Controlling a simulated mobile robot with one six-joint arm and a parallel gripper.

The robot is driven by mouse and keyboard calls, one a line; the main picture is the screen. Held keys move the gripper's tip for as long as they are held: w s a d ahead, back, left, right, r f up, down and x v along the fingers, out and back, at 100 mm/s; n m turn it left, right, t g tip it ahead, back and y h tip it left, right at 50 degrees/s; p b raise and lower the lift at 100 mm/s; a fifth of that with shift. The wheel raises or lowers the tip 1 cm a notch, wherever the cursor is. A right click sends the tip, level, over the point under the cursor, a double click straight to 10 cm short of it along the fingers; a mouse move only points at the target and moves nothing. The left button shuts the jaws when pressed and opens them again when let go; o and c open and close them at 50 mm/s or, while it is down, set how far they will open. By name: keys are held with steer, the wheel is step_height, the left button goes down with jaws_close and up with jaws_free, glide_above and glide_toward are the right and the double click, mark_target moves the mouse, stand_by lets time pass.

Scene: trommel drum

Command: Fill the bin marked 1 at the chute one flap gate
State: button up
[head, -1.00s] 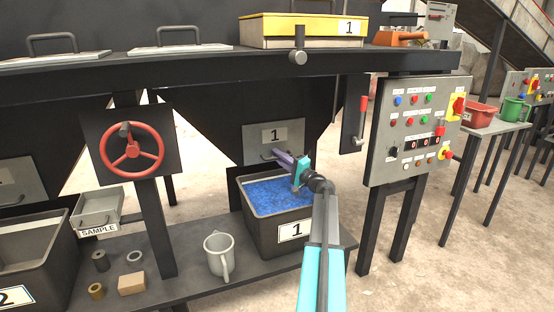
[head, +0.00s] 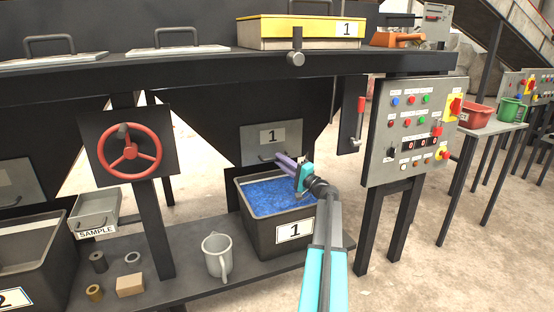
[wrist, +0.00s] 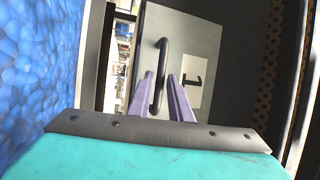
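The grey flap gate (head: 284,134) marked 1 sits on the front of the dark hopper, with a black handle (head: 264,157) below its label. The flap (wrist: 195,45) and the handle (wrist: 162,65) also show in the wrist view. My gripper (head: 277,158) is at the handle; its purple fingers (wrist: 161,76) stand apart on either side of it, with a gap showing. The dark bin (head: 265,228) marked 1 stands under the gate, heaped with blue granules (head: 275,195) close to its rim. The chute mouth behind the flap is hidden.
A red handwheel (head: 131,148) is at the left, a control panel (head: 415,132) at the right. A grey jug (head: 217,256) stands left of the bin on the low shelf. A sample drawer (head: 95,208) and bin 2 (head: 36,270) are farther left.

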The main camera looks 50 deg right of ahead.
steer(key=v, duration=0.4)
steer(key=shift+s, duration=0.3)
steer(key=shift+r+p, duration=0.1)
steer(key=shift+p, duration=0.2)
